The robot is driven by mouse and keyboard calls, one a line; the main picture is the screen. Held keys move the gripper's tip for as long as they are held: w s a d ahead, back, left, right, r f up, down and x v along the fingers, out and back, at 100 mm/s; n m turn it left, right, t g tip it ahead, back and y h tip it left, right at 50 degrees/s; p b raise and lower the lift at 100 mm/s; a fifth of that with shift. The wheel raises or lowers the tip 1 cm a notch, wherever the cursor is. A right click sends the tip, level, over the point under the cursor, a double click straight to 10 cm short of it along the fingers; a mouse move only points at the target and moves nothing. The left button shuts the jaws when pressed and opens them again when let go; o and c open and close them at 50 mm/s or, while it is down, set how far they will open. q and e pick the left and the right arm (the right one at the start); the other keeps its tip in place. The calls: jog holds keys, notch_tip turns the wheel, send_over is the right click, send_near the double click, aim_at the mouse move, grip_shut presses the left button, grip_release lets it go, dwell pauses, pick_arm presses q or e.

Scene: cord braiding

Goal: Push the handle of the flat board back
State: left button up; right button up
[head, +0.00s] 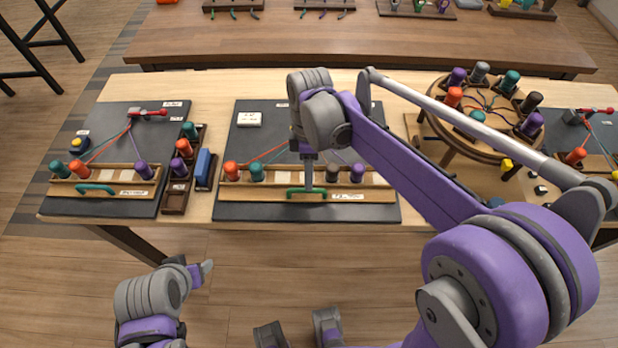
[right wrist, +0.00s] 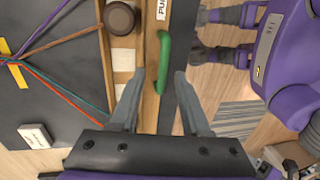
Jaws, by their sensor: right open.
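The flat board (head: 240,165) is dark grey with a wooden rail along its front, in the middle of the table in the head view. Its green handle (head: 292,193) sits on the front of the rail; the handle also shows in the right wrist view (right wrist: 165,60). My right gripper (head: 307,186) points down over the handle. In the right wrist view its open fingers (right wrist: 158,78) lie on either side of the handle's near end; I cannot tell whether they touch it. My left gripper (head: 206,271) hangs in front of the table, away from the board.
Coloured bobbins stand along the rail, including an orange one (head: 231,171). A board with a teal handle (head: 95,189) lies to the left, beside a dark tray (head: 176,202) and a blue block (head: 203,166). A round wooden stand (head: 470,140) with bobbins is to the right.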

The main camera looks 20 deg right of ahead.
notch_tip(320, 180, up, 8)
jog(key=w, duration=0.1)
jog(key=shift+w+d, duration=0.2)
jog(key=shift+w, duration=0.05)
jog(key=shift+f, duration=0.1)
jog(key=s+d+f+m+t+p, duration=0.1)
jog(key=s+d+f+m+t, duration=0.2)
jog(key=s+m, duration=0.4)
jog(key=s+d+f+m+t+p, duration=0.2)
jog(key=s+d+f+m+t, duration=0.1)
jog(key=s+m, duration=0.4)
jog(key=shift+s+f+m+t+h, duration=0.3)
jog(key=shift+s+f+m+t, duration=0.15)
jog(key=shift+t, duration=0.35)
